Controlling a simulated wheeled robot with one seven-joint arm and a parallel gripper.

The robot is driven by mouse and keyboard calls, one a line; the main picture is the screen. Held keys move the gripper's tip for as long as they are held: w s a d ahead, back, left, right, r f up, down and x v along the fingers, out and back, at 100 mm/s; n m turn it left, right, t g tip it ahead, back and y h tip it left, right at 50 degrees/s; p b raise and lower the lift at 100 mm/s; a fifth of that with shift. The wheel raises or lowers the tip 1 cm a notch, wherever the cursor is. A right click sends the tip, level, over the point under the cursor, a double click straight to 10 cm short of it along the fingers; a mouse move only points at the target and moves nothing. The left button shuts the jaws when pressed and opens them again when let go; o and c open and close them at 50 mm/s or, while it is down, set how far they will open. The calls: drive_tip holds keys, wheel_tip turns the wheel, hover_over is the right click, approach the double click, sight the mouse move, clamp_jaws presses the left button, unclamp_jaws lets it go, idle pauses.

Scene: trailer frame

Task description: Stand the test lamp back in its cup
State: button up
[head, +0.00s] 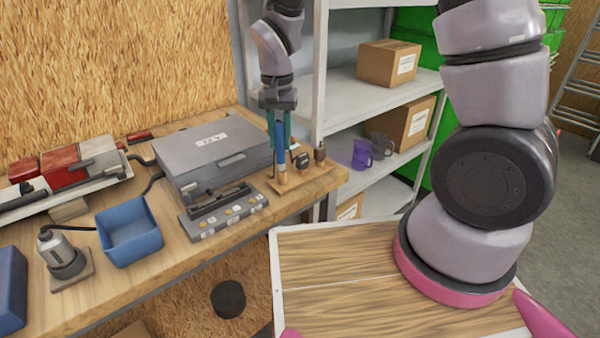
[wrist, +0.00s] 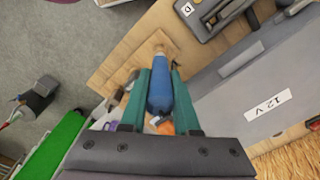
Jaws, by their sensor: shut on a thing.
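The test lamp (wrist: 160,92), with a blue handle, stands about upright between the teal fingers of my gripper (head: 278,140). My gripper is shut on it from above. In the head view its blue handle (head: 280,138) shows between the fingers. Right below the handle is a short tan piece (head: 282,180) at the wooden board (head: 290,190); I cannot tell whether this is the cup or part of the lamp. In the wrist view the handle's far end is over the board, and whether it touches is unclear. My fingers hide part of the lamp.
A grey case (head: 210,150) marked 12 V and a grey switch panel (head: 222,212) stand close to the left. A small black item (head: 302,160) and a brown one (head: 320,153) are close on the right.

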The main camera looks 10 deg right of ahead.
drive_tip(key=shift+f, duration=0.2)
drive_tip(key=o, duration=1.3)
drive_tip(key=shift+r, duration=3.55)
